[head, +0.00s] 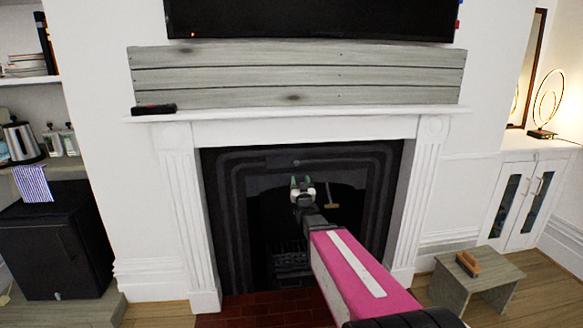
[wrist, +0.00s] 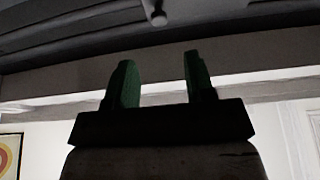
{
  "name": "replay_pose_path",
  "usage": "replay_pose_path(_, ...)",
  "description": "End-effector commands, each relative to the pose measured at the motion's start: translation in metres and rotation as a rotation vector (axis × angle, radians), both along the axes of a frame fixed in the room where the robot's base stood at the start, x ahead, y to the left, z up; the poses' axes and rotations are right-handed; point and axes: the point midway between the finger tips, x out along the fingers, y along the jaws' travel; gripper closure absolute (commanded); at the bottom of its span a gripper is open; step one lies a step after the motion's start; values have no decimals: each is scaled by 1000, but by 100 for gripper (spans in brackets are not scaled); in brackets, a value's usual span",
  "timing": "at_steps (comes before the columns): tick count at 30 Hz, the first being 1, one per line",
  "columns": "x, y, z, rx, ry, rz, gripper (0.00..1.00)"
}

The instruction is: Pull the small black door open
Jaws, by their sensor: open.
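My gripper (head: 302,183) is open and empty, in front of the black fireplace (head: 223,210). Its two green fingers stand apart in the wrist view (wrist: 158,64). The fireplace has nested arched mouldings around a dark opening. A small brass-coloured handle (head: 332,198) shows just right of my gripper, apart from it in the picture; its mounting is too dark to tell. A small pale knob (wrist: 157,14) shows beyond the fingertips in the wrist view, not between them. A black box-like cabinet (head: 55,245) at far left has a dark front. Which black surface is the small door is unclear.
A white mantel (head: 300,131) surrounds the fireplace, with a dark block (head: 154,109) on its left end. A low grey stool (head: 478,284) with a brush-like object (head: 467,263) stands right. Red hearth tiles (head: 262,312) lie below.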

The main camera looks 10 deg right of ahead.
Motion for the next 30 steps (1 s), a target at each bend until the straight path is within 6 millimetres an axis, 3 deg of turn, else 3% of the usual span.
replay_pose_path(18,86,0,34,0,2,-1,51)
replay_pose_path(30,96,0,39,0,5,-1,51)
